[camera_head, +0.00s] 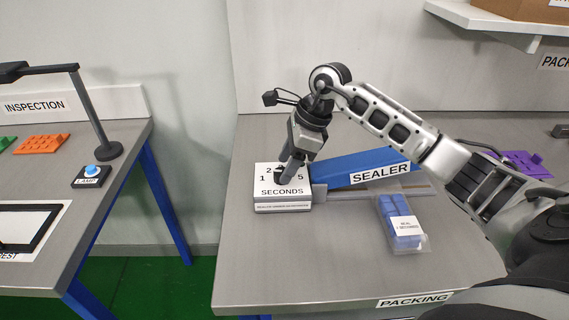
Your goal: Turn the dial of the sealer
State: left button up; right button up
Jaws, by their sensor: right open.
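The sealer has a blue arm (345,167) labelled SEALER and a white dial box (282,191) marked SECONDS, with the numbers 1, 2 and 5 visible on its top. Its dark dial (278,178) is largely hidden by my right gripper (283,174). The gripper reaches down over the box with its fingertips at the dial. It is open, and I cannot tell whether the fingers touch the dial or stand around it. The dial's pointer setting is hidden. My left gripper is not in view.
A clear bag with blue pieces (403,224) lies on the packing table (300,260) in front of the sealer. A purple part (527,163) lies at the right. The inspection table (95,205) stands left across a gap, with a lamp (107,150) and lamp button (92,175).

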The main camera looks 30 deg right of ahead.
jog(key=shift+w+a+f, duration=0.15)
jog(key=shift+a+f, duration=0.15)
jog(key=shift+f, duration=0.35)
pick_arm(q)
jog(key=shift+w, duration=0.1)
pick_arm(e)
jog(key=shift+f, duration=0.15)
jog(key=c, duration=1)
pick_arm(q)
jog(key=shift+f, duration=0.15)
